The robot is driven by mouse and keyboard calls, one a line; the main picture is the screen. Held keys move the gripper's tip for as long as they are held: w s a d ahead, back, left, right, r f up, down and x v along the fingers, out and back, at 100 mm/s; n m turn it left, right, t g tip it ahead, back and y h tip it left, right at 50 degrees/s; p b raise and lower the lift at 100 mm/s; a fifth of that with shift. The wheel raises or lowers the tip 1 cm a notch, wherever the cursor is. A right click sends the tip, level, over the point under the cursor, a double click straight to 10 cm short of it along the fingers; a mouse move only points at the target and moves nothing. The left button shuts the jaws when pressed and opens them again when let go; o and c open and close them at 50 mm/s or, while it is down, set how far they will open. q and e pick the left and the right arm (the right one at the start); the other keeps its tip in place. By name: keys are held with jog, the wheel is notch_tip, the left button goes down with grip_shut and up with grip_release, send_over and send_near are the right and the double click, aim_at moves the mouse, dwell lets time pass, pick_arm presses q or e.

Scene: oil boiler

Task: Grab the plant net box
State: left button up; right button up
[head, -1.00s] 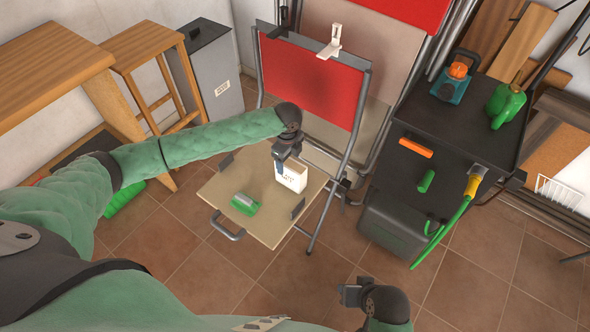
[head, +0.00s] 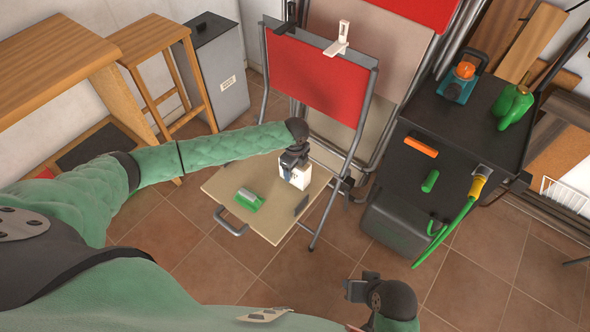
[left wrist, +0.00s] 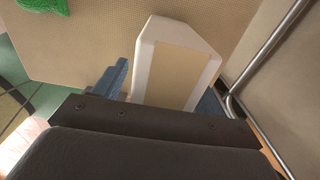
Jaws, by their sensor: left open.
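The plant net box, a white box (head: 300,178), stands on the beige folding-chair seat (head: 262,222) in the head view. My left gripper (head: 291,172) is open and low over the box, hiding part of it. In the left wrist view the box (left wrist: 180,62) shows a white rim and a beige face. It lies between the blue fingers of my left gripper (left wrist: 162,88), with the right finger mostly hidden behind it. I cannot tell whether the fingers touch it. My right gripper (head: 352,290) hangs apart from the seat over the floor; its jaw opening is unclear.
A green and grey object (head: 248,199) lies on the seat left of the box. The chair's red backrest (head: 313,78) and metal frame rise close behind. A black cart (head: 455,130) with an orange-handled tool, a green can and a hose stands at right. Floor in front is clear.

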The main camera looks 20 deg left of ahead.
pick_arm(q)
jog(key=c, duration=1.1)
